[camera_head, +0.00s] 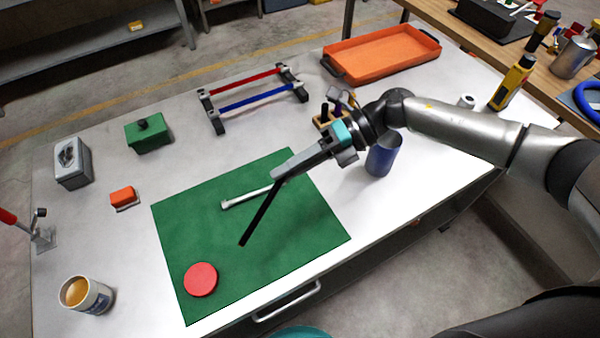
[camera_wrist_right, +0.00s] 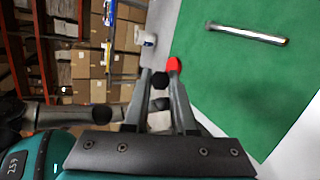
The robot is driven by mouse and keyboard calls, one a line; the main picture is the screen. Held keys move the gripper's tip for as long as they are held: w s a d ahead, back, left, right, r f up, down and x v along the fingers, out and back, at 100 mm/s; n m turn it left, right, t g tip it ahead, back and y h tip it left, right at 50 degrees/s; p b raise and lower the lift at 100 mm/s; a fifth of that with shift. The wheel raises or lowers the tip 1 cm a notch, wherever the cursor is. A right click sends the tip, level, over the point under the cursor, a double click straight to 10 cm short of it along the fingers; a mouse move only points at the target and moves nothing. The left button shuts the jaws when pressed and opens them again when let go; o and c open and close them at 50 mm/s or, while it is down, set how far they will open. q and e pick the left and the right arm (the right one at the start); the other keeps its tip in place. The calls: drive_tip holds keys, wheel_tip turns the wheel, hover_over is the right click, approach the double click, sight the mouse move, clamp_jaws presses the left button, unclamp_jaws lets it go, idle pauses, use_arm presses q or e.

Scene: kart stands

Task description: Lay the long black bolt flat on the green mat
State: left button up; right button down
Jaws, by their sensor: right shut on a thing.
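The long black bolt (camera_head: 258,217) is held at its upper end by my right gripper (camera_head: 279,177), above the green mat (camera_head: 180,228). It slants down toward the lower left in the head view; whether its free end touches the mat is unclear. In the right wrist view the fingers (camera_wrist_right: 160,75) are closed around a dark round part (camera_wrist_right: 161,82), seen nearly end-on. A silver bolt (camera_head: 236,201) lies on the mat, partly behind the black bolt, and shows in the wrist view (camera_wrist_right: 248,34). My left gripper is not in view.
A red disc (camera_head: 201,279) lies on the mat's near-left corner. A blue cup (camera_head: 383,156) stands right of the mat, beneath my arm. A rack with red and blue rods (camera_head: 255,95) and an orange tray (camera_head: 385,55) stand behind.

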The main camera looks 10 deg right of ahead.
drive_tip(key=f+m+t+b, duration=0.1)
drive_tip(key=f+t+b, duration=0.1)
drive_tip(key=f, duration=0.2)
drive_tip(key=d+f+m+t+y+b, duration=0.1)
drive_tip(key=f+m+t+b, duration=0.1)
drive_tip(key=f, duration=0.2)
drive_tip(key=d+f+m+t+y+b, duration=0.1)
drive_tip(key=f+m+b, duration=0.1)
drive_tip(key=f, duration=0.3)
drive_tip(key=shift+w+f+t+b, duration=0.1)
drive_tip(key=shift+w+t+b, duration=0.1)
drive_tip(key=shift+t+b, duration=0.2)
idle(0.5)
drive_tip(key=c, duration=0.7)
unclamp_jaws()
drive_tip(key=shift+o, duration=0.2)
drive_tip(key=v, duration=1.5)
drive_tip(key=shift+d+b, duration=0.1)
drive_tip(key=shift+b, duration=0.25)
